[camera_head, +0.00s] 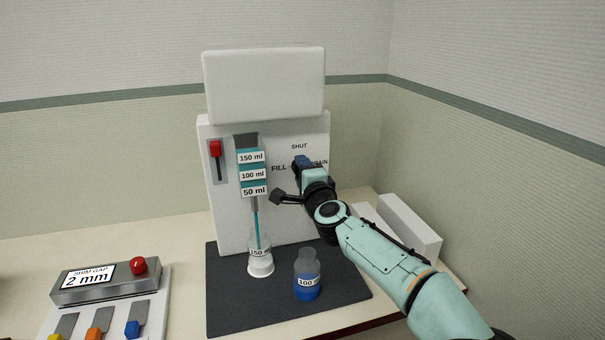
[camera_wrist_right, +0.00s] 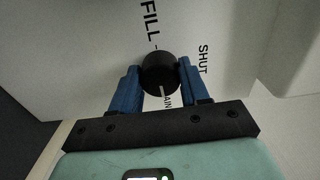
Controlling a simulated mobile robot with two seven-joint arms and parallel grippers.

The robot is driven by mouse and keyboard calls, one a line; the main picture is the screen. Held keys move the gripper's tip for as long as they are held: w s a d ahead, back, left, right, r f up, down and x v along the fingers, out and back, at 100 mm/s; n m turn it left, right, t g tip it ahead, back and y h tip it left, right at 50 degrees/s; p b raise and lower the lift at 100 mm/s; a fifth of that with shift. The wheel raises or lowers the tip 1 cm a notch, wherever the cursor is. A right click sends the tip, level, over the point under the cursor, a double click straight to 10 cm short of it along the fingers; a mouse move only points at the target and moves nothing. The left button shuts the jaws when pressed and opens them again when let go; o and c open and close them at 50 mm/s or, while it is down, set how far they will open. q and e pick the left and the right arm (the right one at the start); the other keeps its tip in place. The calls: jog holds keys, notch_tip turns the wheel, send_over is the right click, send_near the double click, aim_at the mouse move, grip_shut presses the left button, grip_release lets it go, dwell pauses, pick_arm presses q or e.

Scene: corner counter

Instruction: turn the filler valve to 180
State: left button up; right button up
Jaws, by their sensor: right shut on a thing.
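The filler (camera_head: 264,235) is a white upright machine with a column marked 150, 100 and 50 ml, which shows teal behind its labels. Its valve is a black round knob (camera_wrist_right: 159,68) on the front panel, among the printed words SHUT, FILL and DRAIN. A pale line on the knob points towards the partly covered DRAIN in the right wrist view. My right gripper (camera_wrist_right: 158,80) is shut on the knob, with a blue finger on each side. In the head view the right gripper (camera_head: 302,164) hides the knob. My left gripper is not in view.
A flask labelled 150 (camera_head: 260,266) stands under the column's thin teal tube or stream. A bottle labelled 100 (camera_head: 307,283) with blue liquid stands on the dark mat (camera_head: 228,300). A red slider (camera_head: 215,149) is left of the column. A shim gap box (camera_head: 100,287) is front left.

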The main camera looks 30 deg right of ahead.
dwell(0.5)
jog(key=o, duration=1.1)
jog(key=shift+c, duration=0.2)
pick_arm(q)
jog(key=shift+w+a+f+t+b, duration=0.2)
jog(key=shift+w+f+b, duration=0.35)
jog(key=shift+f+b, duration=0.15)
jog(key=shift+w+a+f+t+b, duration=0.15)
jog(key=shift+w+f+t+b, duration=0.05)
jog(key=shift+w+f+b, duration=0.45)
pick_arm(e)
jog(key=v, duration=1.3)
jog(key=shift+s, duration=0.2)
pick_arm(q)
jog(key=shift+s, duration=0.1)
pick_arm(e)
jog(key=shift+a+r, duration=0.1)
jog(key=shift+r, duration=0.1)
